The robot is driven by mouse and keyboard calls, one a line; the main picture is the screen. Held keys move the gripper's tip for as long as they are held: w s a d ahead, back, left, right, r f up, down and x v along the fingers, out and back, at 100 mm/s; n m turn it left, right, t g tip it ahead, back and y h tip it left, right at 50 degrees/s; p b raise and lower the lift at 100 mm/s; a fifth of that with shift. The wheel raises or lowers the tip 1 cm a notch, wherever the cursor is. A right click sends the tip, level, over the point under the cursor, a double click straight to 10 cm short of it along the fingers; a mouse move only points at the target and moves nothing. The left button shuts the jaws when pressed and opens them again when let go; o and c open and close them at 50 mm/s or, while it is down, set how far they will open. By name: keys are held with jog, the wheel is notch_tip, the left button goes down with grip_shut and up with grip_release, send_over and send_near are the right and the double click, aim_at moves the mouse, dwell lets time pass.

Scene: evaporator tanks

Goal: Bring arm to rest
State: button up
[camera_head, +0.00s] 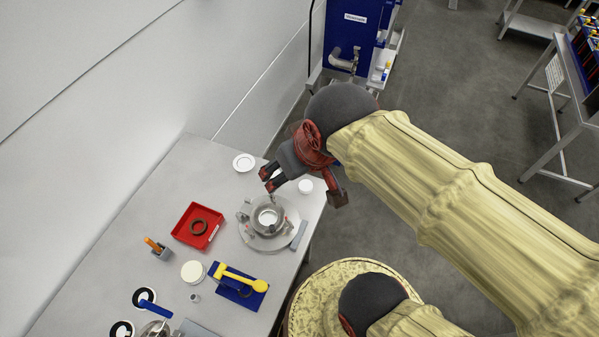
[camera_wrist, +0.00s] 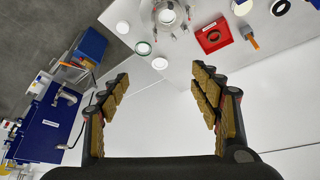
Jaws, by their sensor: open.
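My gripper (camera_head: 268,179) is at the end of my arm, which wears a pale yellow cover and reaches in from the right in the head view. It hangs above the far right part of the grey table (camera_head: 150,240), near a round metal fixture (camera_head: 268,217). In the wrist view my gripper (camera_wrist: 160,92) shows its two padded fingers spread wide, with nothing between them. Behind the fingers are the white wall and the table edge. The metal fixture also shows at the top of the wrist view (camera_wrist: 167,15).
A red tray (camera_head: 185,236) with a brown ring, a blue mat (camera_head: 227,292) with a yellow-handled tool, and white discs (camera_head: 193,272) lie on the table. The wall (camera_head: 90,80) runs along the left. A blue cabinet (camera_head: 350,40) stands behind.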

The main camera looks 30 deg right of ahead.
jog(key=shift+s+d, duration=0.2)
jog(key=shift+s, duration=0.3)
jog(key=shift+s+d, duration=0.2)
jog(key=shift+s, duration=0.3)
jog(key=shift+f, duration=0.1)
notch_tip(320, 180, down, 14)
jog(key=b, duration=1.4)
jog(key=shift+f+b, duration=0.25)
jog(key=shift+b, duration=0.05)
jog(key=shift+c, duration=1)
